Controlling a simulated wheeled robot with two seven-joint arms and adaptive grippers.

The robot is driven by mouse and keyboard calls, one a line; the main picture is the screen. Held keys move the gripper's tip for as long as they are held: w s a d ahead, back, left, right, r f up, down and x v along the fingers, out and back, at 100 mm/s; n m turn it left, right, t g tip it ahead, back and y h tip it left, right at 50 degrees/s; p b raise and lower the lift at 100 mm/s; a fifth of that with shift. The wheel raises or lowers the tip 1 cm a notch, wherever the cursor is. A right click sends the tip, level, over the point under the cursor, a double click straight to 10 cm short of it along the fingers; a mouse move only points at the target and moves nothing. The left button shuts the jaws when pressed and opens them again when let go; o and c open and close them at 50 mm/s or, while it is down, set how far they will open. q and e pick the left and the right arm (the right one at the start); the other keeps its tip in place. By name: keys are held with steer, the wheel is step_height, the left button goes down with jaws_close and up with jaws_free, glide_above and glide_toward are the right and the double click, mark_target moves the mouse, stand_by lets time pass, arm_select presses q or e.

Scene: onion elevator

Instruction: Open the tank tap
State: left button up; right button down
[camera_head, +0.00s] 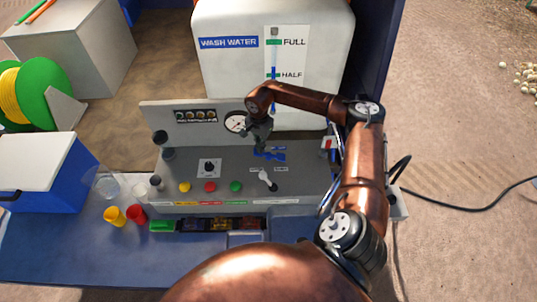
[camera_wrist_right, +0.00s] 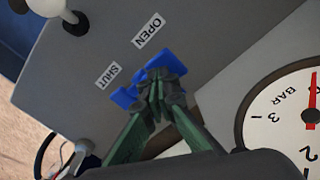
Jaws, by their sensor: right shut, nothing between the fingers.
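The blue tap handle (camera_head: 275,155) is on the grey console, in front of the white wash water tank (camera_head: 225,75). In the right wrist view the handle (camera_wrist_right: 168,60) shows on both sides of my fingertips, its larger part near the OPEN label (camera_wrist_right: 149,30) and a smaller part near the SHUT label (camera_wrist_right: 107,75). My right gripper (camera_head: 260,143) is shut and empty, and points down at the handle. Its fingertips (camera_wrist_right: 158,88) cover the handle's middle; I cannot tell whether they touch it. My left gripper is not in view.
A pressure gauge (camera_head: 235,121) stands behind the handle. A white-knobbed lever (camera_head: 266,179) and coloured buttons (camera_head: 210,187) are nearer on the console.

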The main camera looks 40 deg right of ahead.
steer(key=shift+f+b, duration=0.9)
steer(key=shift+f, duration=0.4)
stand_by(0.4)
steer(key=shift+r, duration=0.2)
steer(key=shift+r+p, duration=1.6)
steer(key=shift+r, duration=1.8)
